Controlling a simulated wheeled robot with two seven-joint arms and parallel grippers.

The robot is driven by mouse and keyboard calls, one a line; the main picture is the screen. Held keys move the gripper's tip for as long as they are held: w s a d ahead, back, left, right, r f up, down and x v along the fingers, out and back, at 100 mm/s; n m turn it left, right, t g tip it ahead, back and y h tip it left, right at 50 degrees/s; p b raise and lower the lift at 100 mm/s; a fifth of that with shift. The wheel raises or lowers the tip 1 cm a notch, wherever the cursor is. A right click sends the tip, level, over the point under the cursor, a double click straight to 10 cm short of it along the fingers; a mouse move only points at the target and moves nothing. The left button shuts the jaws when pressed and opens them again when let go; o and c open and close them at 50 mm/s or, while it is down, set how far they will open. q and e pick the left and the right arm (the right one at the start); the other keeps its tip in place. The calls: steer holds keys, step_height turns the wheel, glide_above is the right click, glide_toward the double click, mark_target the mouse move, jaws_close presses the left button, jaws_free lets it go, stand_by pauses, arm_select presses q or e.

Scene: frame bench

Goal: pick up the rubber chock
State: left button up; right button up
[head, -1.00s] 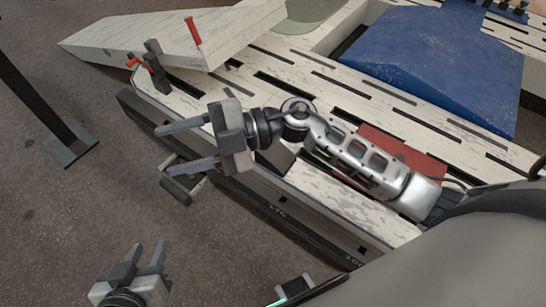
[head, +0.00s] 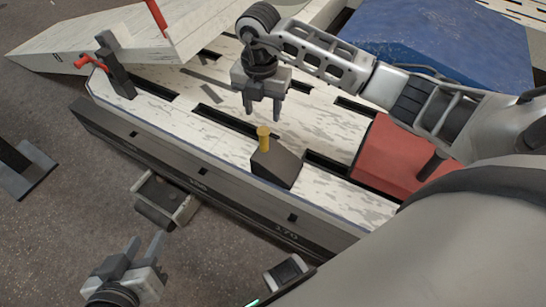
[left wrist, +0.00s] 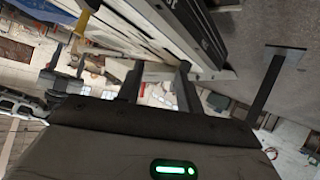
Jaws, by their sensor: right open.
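The rubber chock (head: 277,166) is a dark grey wedge block with a yellow knob (head: 263,132) standing up from its top. It sits on the pale slotted bench deck near the front edge. My right gripper (head: 263,116) is open, fingers pointing down the picture, just above the yellow knob in the head view. It looks apart from the knob and holds nothing. My left gripper (head: 143,243) is low at the left, over the floor in front of the bench. Its fingers are spread and empty, and they also show in the left wrist view (left wrist: 158,72).
A red block (head: 393,160) lies on the deck right of the chock. A blue sloped panel (head: 430,50) is behind. A dark upright clamp with a red handle (head: 116,65) stands at the deck's left end. A small tray (head: 163,198) juts from the bench front.

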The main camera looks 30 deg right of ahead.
mark_target(263, 130)
step_height(263, 130, down, 4)
steer(key=shift+r+b, duration=0.2)
steer(key=shift+b, duration=0.1)
steer(key=shift+f, duration=0.5)
steer(key=f, duration=0.1)
steer(key=f+b, duration=0.1)
steer(key=f, duration=0.1)
steer(key=f+b, duration=0.1)
steer(key=f, duration=0.1)
steer(key=shift+s+a, duration=0.15)
steer(key=shift+s, duration=0.1)
steer(key=shift+f, duration=0.1)
steer(key=c, duration=0.9)
jaws_close()
arm_select(q)
steer(key=shift+d+r+t+h, duration=0.25)
steer(key=shift+r+t, duration=0.15)
steer(key=shift+r, duration=0.15)
steer(key=shift+d+r+t+h, duration=0.15)
steer(key=shift+r+t+h, duration=0.1)
steer(key=shift+r+t, duration=0.2)
arm_select(e)
steer(key=shift+w, duration=0.1)
